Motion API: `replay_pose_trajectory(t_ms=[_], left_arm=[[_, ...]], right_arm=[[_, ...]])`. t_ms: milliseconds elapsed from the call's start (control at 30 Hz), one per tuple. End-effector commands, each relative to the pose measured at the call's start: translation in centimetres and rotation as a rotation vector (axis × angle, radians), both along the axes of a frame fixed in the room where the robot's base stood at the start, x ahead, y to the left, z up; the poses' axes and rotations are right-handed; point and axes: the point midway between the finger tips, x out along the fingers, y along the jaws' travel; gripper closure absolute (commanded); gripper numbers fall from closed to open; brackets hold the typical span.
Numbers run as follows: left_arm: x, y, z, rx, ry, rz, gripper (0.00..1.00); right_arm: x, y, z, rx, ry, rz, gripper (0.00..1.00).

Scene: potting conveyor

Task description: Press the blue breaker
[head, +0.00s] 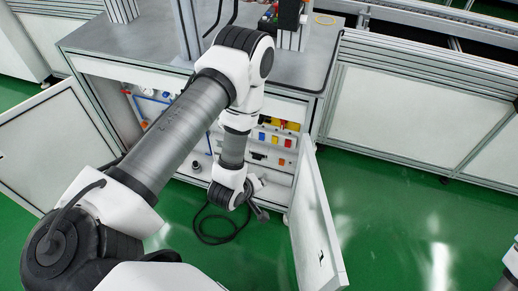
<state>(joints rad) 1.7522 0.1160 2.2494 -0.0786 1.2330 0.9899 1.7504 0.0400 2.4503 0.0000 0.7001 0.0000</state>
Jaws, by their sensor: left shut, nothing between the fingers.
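A small blue breaker (262,136) sits on the panel inside the open cabinet, at the left of a group of coloured parts. My left arm comes in from the left, bends over the bench top and hangs down in front of the cabinet. My left gripper (260,205) is shut and empty. In the picture it is below the blue breaker, near the cabinet's lower edge, apart from the breaker. Its fingertips are small and partly hidden by the wrist. Only a piece of my right arm shows at the right edge; its gripper is out of view.
Yellow (285,125), red (287,143) and orange (281,161) parts sit near the breaker. The right cabinet door (315,225) and left door (55,140) stand open. A black cable loop (222,242) lies on the green floor. The bench top (125,42) is above.

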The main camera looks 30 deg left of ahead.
Motion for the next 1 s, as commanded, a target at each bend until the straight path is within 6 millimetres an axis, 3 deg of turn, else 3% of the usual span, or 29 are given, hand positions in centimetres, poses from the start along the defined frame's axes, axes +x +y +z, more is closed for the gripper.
replay_pose_trajectory(t_ms=[33, 200, 400, 600, 733, 867, 1000], left_arm=[[2.1, 0.8, -2.8, -0.055, -0.084, 0.071, 1.00], [8.1, 3.9, -5.1, -0.243, -0.355, 0.260, 1.00], [12.1, 7.9, -8.1, -0.375, -0.589, 0.373, 1.00], [13.9, 11.8, -12.6, -0.387, -0.716, 0.419, 1.00], [14.1, 13.7, -15.9, -0.379, -0.745, 0.449, 1.00], [13.8, 14.7, -17.9, -0.375, -0.748, 0.469, 1.00], [13.8, 14.7, -18.4, -0.375, -0.747, 0.471, 1.00]], right_arm=[[0.0, 0.0, -3.7, 0.000, 0.001, 0.000, 0.59], [0.0, 0.0, -9.5, 0.000, 0.001, 0.000, 0.59], [0.0, 0.0, -16.3, 0.000, 0.000, 0.000, 0.59], [0.0, 0.0, -22.8, 0.000, 0.000, 0.000, 0.59], [0.0, 0.0, -26.4, 0.000, 0.000, 0.000, 0.59], [0.0, 0.0, -28.5, 0.000, 0.000, 0.000, 0.59], [0.0, 0.0, -28.9, 0.000, 0.000, 0.000, 0.59]])
